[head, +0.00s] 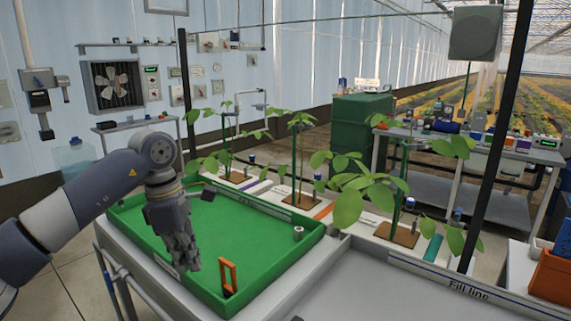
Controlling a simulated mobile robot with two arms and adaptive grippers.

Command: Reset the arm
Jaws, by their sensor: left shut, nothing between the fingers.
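My left arm comes in from the left, and its gripper (187,258) points down over the green tray (243,220). The gripper is shut and empty, above the tray's front left part. An orange frame-shaped piece (228,277) stands in the tray's front corner, to the right of the fingers and apart from them in the picture. A small grey cylinder (298,233) stands near the tray's right side. A small dark piece (208,195) lies near the back. My right gripper is not in view.
A dark post (497,140) rises at the right. A grey surface marked "Fill line" (390,290) lies bare at front right. An orange container (552,275) stands at far right.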

